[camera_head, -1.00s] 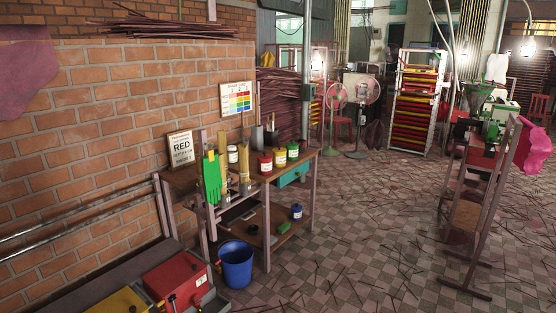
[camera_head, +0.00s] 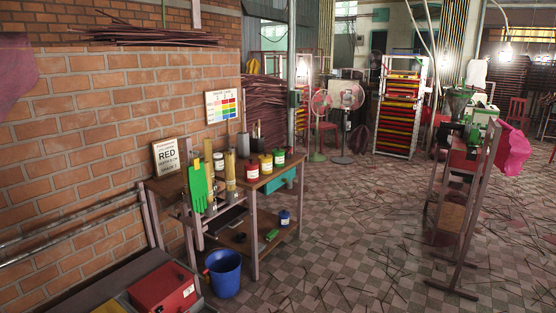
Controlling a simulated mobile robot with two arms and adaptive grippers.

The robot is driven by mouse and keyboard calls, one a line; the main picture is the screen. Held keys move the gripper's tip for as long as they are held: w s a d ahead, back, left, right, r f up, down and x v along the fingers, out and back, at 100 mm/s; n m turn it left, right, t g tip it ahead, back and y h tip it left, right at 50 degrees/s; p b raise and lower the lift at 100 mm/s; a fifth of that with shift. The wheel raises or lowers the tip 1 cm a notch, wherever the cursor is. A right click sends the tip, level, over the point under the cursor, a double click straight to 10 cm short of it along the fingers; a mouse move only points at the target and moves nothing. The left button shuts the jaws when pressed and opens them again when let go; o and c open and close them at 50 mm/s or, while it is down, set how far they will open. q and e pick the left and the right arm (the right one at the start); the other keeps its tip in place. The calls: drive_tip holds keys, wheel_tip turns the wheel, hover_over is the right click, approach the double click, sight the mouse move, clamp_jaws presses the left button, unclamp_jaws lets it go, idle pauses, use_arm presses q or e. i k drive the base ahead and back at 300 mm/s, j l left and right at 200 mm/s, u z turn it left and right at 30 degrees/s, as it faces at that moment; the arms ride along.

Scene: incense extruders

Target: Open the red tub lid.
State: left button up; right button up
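A small red tub (camera_head: 252,171) with a pale label stands on the wooden workbench (camera_head: 262,183) by the brick wall. It is upright among similar tubs, to the left of a yellow tub (camera_head: 265,164) and a green tub (camera_head: 279,158). It is too small here to make out its lid clearly. A larger red box (camera_head: 163,287) sits at the bottom left, on a low dark surface, and its top looks closed. Neither of my grippers is in view.
A blue bucket (camera_head: 223,275) stands on the floor before the bench. Green gloves (camera_head: 198,187) hang at the bench's front. A wooden stand (camera_head: 466,210) is at the right. The tiled floor between them is open, with scattered thin sticks.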

sight(151, 290)
drive_tip(key=u, duration=0.55)
drive_tip(key=i+l+u, duration=0.25)
drive_tip(key=i+u, duration=0.25)
drive_tip(key=i+l+u, duration=0.5)
drive_tip(key=i+j, duration=0.05)
